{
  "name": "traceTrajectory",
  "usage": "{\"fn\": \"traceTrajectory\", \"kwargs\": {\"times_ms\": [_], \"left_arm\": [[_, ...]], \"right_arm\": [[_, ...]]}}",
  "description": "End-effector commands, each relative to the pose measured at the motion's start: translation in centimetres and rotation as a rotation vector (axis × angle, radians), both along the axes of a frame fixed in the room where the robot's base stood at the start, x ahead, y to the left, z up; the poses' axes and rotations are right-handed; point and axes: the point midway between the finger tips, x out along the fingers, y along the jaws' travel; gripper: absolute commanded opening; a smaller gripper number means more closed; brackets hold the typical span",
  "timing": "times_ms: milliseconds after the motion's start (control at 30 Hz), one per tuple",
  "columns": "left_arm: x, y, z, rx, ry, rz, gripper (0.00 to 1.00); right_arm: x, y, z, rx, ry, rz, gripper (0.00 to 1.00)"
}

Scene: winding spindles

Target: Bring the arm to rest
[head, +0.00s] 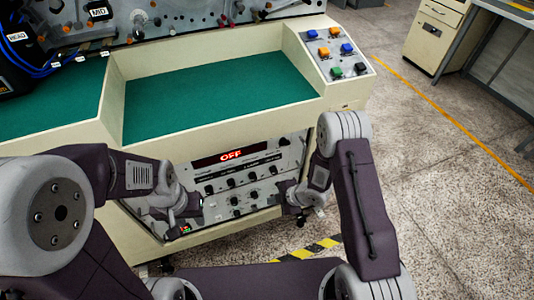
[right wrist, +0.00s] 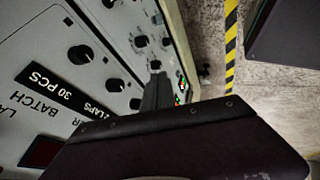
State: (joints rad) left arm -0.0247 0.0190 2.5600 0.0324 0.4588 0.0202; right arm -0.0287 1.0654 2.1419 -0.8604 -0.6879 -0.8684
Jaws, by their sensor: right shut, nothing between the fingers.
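My left gripper (head: 182,226) hangs low in front of the machine's control panel (head: 240,170), left of centre in the head view. It is small and partly hidden by its own wrist, and I cannot tell its jaw state. My right gripper (head: 318,211) is low at the panel's right end, shut and empty. In the right wrist view, the dark fingers (right wrist: 157,92) of my right gripper are together in front of the knobs and labels of the panel (right wrist: 100,25). I cannot tell whether either gripper touches the panel.
The machine has a green work surface (head: 215,92) with cream walls and a box of coloured buttons (head: 336,50). A yellow-black floor stripe (head: 308,250) lies below my right gripper. Open floor (head: 455,200) is to the right; a cabinet (head: 432,35) stands at the back right.

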Motion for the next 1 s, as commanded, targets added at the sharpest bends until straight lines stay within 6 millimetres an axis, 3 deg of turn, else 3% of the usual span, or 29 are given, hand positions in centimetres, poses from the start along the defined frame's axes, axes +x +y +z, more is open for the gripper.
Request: {"fn": "traceTrajectory", "kwargs": {"times_ms": [167, 267, 367, 400, 533, 667, 733, 833, 1000], "left_arm": [[0.0, 0.0, 0.0, 0.000, 0.000, 0.000, 0.36], [0.0, 0.0, 0.0, 0.000, 0.000, 0.000, 0.36], [0.0, 0.0, 0.0, 0.000, 0.000, 0.000, 0.36], [0.0, 0.0, 0.0, 0.000, 0.000, 0.000, 0.36], [0.0, 0.0, 0.0, 0.000, 0.000, 0.000, 0.36], [0.0, 0.0, 0.0, 0.000, 0.000, 0.000, 0.36], [0.0, 0.0, 0.0, 0.000, 0.000, 0.000, 0.36], [0.0, 0.0, 0.0, 0.000, 0.000, 0.000, 0.36], [0.0, 0.0, 0.0, 0.000, 0.000, 0.000, 0.36]], "right_arm": [[0.3, 0.0, 0.3, 0.000, -0.007, 0.001, 0.00], [2.5, 0.1, 2.9, 0.002, -0.076, -0.001, 0.00], [6.0, -0.1, 9.3, 0.005, -0.209, -0.023, 0.00], [7.2, -0.8, 12.3, -0.007, -0.256, -0.064, 0.00], [7.8, -4.8, 18.9, -0.045, -0.259, -0.318, 0.00], [5.0, -8.9, 22.2, -0.028, -0.140, -0.645, 0.00], [2.2, -10.7, 22.8, 0.002, -0.032, -0.845, 0.00], [-2.9, -12.2, 22.2, 0.047, 0.165, -1.123, 0.00], [-11.0, -12.2, 19.3, 0.052, 0.516, -1.487, 0.00]]}}
